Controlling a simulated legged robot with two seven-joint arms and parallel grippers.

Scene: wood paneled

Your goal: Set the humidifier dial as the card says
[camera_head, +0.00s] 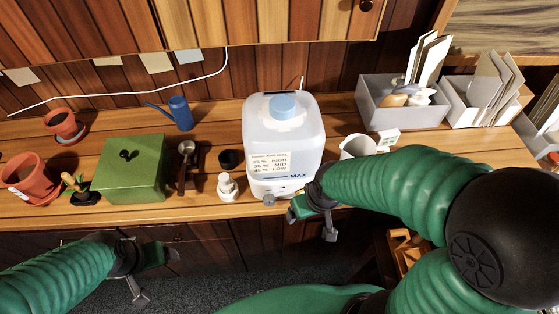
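The humidifier (290,128) is a translucent white tank with a blue cap, standing at the front edge of the wooden counter. A card or label (268,163) on its front lists percentages beside HIGH, MID and LOW; its small heading is not clearly legible. A small grey knob (268,200), seemingly the dial, sits low on its front; its setting is too small to read. My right gripper (313,218) is open and empty, just right of the knob by the tank's lower right corner. My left gripper (149,272) is open and empty, low in front of the counter.
A white bottle (228,187) and dark cup (230,159) stand left of the tank. Further left are a green box (134,167) and terracotta pots (28,178). A white mug (357,147), a small white card (387,138) and a grey bin (398,114) are right.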

